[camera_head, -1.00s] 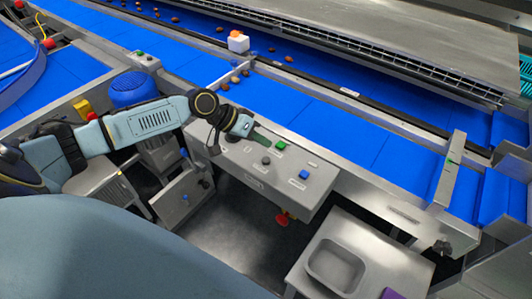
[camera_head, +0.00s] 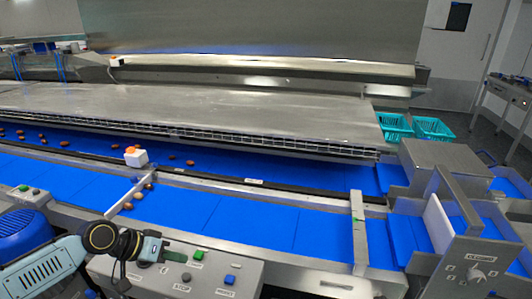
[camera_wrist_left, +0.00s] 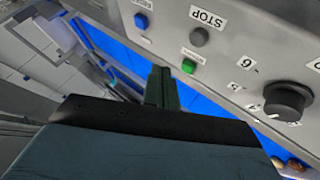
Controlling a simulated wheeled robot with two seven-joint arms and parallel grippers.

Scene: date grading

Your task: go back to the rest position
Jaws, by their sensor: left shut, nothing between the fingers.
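My left gripper (camera_head: 176,256) is over the control box (camera_head: 250,272) in the head view, its dark green fingers pointing right towards the green button (camera_head: 198,254). In the left wrist view the fingers (camera_wrist_left: 162,88) are together with nothing between them. The green button (camera_wrist_left: 188,66), a dark STOP button (camera_wrist_left: 200,37) and a blue button (camera_wrist_left: 141,20) show beyond the fingertips. A black knob (camera_wrist_left: 288,101) is at the right. I cannot tell how far the fingertips are from the panel. My right gripper is not in view.
A blue conveyor belt (camera_head: 262,222) runs behind the control box, with a few dates (camera_head: 148,187) by a metal divider. A white block (camera_head: 135,157) stands at the belt's edge. A steel machine (camera_head: 445,160) is at right, turquoise crates (camera_head: 433,128) beyond it.

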